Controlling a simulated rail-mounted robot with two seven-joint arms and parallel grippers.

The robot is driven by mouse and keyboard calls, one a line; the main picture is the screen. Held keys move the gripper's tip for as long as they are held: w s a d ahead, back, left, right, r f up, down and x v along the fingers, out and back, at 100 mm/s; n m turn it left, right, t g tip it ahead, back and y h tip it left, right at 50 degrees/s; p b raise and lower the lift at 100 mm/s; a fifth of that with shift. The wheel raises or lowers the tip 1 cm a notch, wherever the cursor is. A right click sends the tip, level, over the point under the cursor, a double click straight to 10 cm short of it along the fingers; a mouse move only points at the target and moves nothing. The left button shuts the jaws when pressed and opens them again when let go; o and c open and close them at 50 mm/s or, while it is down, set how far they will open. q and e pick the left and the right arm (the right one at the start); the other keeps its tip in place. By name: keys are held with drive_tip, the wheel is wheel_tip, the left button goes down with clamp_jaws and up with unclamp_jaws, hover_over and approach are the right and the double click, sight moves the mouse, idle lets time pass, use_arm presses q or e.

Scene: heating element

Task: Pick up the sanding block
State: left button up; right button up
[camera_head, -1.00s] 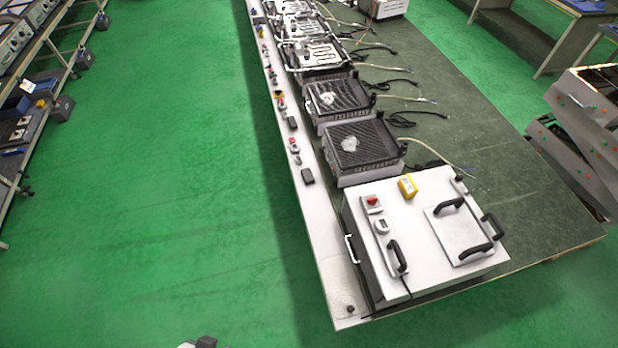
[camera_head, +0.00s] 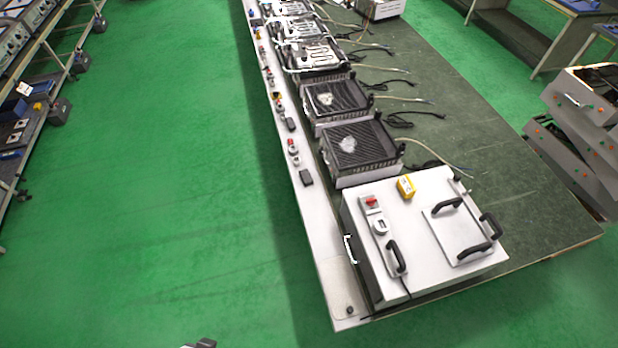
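A small yellow block (camera_head: 405,186) with a pale label lies on top of the white metal box (camera_head: 350,218), near its back edge. It may be the sanding block, but I cannot tell for sure. No gripper is near it. A small grey and black piece (camera_head: 203,344) shows at the bottom edge, left of centre. It looks like the tip of my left gripper, cut off by the frame, and its fingers cannot be made out. My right gripper is out of view.
The white box has black handles, a red switch (camera_head: 371,202) and a lidded plate. It stands at the near end of a long dark green table (camera_head: 560,215). Several black grill units (camera_head: 358,145) with cables line the table behind it. Green floor (camera_head: 170,200) is clear on the left.

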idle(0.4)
use_arm(q)
drive_tip(key=o, duration=0.9)
drive_tip(key=shift+c, duration=0.2)
